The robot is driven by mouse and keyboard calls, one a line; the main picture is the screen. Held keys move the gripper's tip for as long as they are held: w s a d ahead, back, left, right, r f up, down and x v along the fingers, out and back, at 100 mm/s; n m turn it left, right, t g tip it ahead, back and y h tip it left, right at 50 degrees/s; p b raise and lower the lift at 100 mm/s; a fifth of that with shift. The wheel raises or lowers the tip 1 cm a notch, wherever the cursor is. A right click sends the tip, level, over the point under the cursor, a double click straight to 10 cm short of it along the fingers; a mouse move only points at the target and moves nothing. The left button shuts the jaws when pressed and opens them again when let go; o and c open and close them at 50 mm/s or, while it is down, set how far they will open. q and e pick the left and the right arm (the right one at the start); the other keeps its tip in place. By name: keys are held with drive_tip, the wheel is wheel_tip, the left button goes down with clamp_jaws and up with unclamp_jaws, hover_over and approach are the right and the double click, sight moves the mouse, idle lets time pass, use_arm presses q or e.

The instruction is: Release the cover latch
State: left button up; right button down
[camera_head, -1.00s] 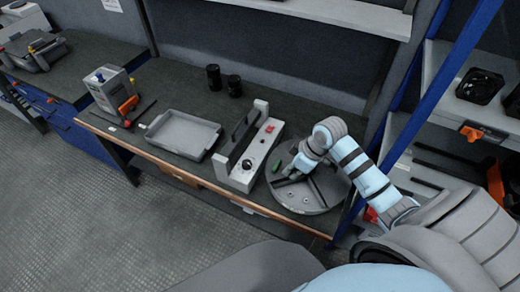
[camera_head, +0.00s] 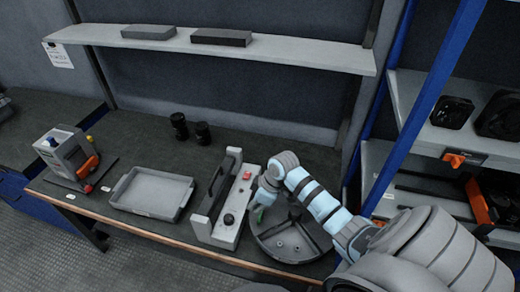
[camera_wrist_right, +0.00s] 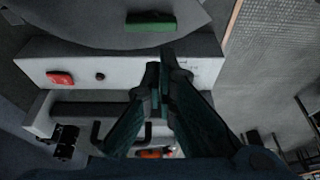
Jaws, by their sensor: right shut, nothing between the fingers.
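A light grey unit with a black bar along its back (camera_head: 222,230) stands near the front of the bench. It carries a red part (camera_head: 247,175) and a black knob (camera_head: 229,219). In the right wrist view its white face shows the red part (camera_wrist_right: 60,78), the knob (camera_wrist_right: 99,76) and a black clip-like part (camera_wrist_right: 67,140); I cannot tell which is the cover latch. My right gripper (camera_head: 262,198) is between the unit and a round grey tray. In the wrist view its fingers (camera_wrist_right: 162,78) are shut and empty, appearing over the white face; contact cannot be told. My left gripper is not in view.
The round tray (camera_head: 290,240) holds a green block (camera_wrist_right: 150,21). Left of the unit are an empty grey tray (camera_head: 150,193) and a box with an orange lever (camera_head: 88,167). Two black cylinders (camera_head: 180,126) stand behind. A shelf (camera_head: 300,55) hangs above; a blue post (camera_head: 425,100) stands right.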

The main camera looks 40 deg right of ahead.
sight(261, 216)
drive_tip(key=b+x, duration=0.1)
drive_tip(key=x, duration=0.3)
drive_tip(key=shift+f, duration=0.25)
drive_tip(key=shift+s+f, duration=0.1)
drive_tip(key=shift+f, duration=0.05)
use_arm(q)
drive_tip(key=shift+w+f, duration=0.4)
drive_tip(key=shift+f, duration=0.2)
use_arm(e)
drive_tip(key=shift+f, duration=0.1)
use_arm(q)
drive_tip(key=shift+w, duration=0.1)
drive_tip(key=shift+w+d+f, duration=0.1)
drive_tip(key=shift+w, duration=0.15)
use_arm(e)
drive_tip(key=shift+a+n, duration=0.1)
drive_tip(key=shift+n, duration=0.7)
